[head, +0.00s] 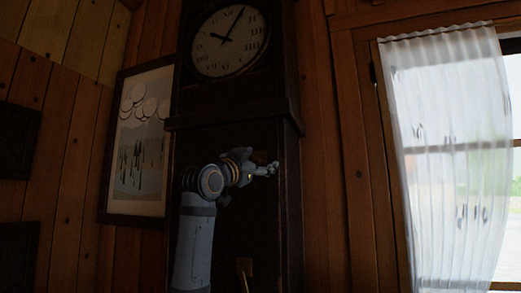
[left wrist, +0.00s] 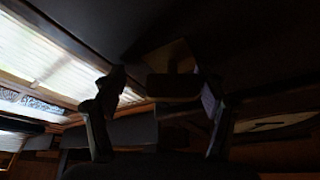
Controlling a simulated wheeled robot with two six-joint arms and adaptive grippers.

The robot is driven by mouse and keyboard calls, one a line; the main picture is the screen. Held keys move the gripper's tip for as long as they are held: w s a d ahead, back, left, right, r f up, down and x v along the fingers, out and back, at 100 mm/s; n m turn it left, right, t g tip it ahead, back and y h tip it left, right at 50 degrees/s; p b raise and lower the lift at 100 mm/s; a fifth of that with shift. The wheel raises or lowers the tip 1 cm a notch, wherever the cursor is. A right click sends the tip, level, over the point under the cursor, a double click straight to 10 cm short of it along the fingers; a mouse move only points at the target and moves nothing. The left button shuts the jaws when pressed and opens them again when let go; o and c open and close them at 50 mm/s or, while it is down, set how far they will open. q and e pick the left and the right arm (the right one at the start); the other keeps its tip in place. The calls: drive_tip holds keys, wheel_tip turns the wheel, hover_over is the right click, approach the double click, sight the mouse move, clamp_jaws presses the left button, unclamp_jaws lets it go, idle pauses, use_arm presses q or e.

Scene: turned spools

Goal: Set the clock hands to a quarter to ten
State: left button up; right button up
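The tall dark case clock stands against the wall in the head view. Its pale round dial (head: 230,42) has Roman numerals and dark hands. The long hand points up and slightly right, near the top; the shorter one points to the upper left. My right gripper is not in view.
A framed picture (head: 139,140) hangs left of the clock. A white curtain (head: 450,160) covers a window at right. A dark ledge (head: 230,113) juts out below the dial.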

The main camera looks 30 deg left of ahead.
use_arm(q)
drive_tip(key=shift+s+a+r, duration=0.2)
drive_tip(key=shift+s+a, duration=0.1)
drive_tip(key=shift+a, duration=0.15)
drive_tip(key=shift+s+a+r, duration=0.1)
drive_tip(key=shift+s+a, duration=0.1)
drive_tip(key=shift+s, duration=0.25)
drive_tip(key=shift+c, duration=1.1)
drive_tip(key=shift+w+d, duration=0.15)
drive_tip(key=shift+w, duration=0.05)
drive_tip(key=shift+c, duration=1.3)
drive_tip(key=shift+w, duration=0.1)
drive_tip(key=shift+c, duration=1.2)
drive_tip(key=c, duration=0.4)
drive_tip(key=shift+c, duration=0.3)
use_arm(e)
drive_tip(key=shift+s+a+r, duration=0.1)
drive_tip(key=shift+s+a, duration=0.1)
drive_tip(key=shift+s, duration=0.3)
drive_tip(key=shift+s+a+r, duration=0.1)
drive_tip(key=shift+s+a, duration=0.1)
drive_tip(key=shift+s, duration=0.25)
use_arm(q)
drive_tip(key=shift+f+n, duration=0.2)
drive_tip(key=shift+n, duration=0.3)
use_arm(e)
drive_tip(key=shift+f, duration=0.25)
